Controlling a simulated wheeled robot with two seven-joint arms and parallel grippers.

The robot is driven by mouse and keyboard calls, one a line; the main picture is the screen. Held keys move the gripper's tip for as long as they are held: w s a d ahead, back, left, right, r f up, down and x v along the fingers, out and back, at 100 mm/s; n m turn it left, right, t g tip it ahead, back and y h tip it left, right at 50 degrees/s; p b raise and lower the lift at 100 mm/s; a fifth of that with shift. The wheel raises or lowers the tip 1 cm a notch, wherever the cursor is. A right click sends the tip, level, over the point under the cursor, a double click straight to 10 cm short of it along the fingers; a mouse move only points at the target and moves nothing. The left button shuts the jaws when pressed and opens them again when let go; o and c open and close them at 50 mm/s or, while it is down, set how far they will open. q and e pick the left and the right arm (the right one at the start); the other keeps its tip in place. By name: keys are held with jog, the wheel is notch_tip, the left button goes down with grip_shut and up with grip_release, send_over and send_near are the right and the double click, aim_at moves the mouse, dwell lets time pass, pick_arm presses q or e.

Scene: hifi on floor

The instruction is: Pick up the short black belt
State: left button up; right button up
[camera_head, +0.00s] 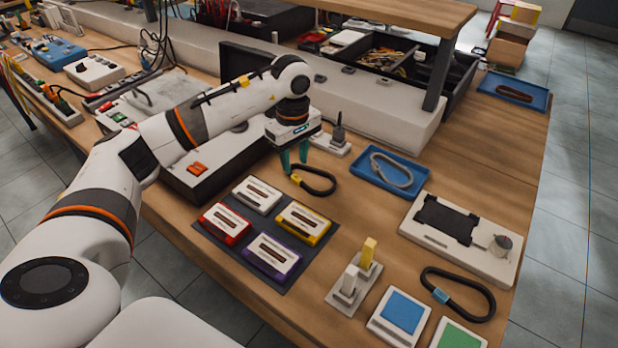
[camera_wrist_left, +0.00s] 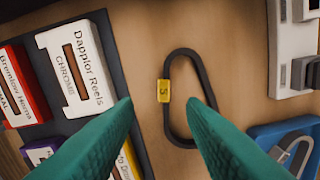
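The short black belt (camera_head: 332,180) is a small closed loop with a yellow tag (camera_head: 296,181). It lies flat on the wooden table, right of the cassette mat. In the left wrist view the belt (camera_wrist_left: 204,77) shows an "S" on its tag (camera_wrist_left: 164,91). My left gripper (camera_head: 294,160) is over the belt's tagged end, its teal fingers pointing down. In the left wrist view the fingers are apart with nothing between them. They hide part of the belt's near end. Whether they touch it cannot be told. My right gripper is not in view.
A longer black belt with a blue tag (camera_head: 440,296) lies at the front right. A blue tray (camera_head: 402,190) holds a grey belt. Cassettes lie on a dark mat (camera_head: 284,286). A grey base with a spindle (camera_head: 338,140) stands just behind the belt. Bare wood lies right of the mat.

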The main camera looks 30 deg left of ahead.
aim_at(297, 178)
pick_arm(q)
jog(key=shift+w+d+f+p, duration=0.15)
jog(key=shift+f+p, duration=0.2)
jog(key=shift+f, duration=2.35)
grip_shut()
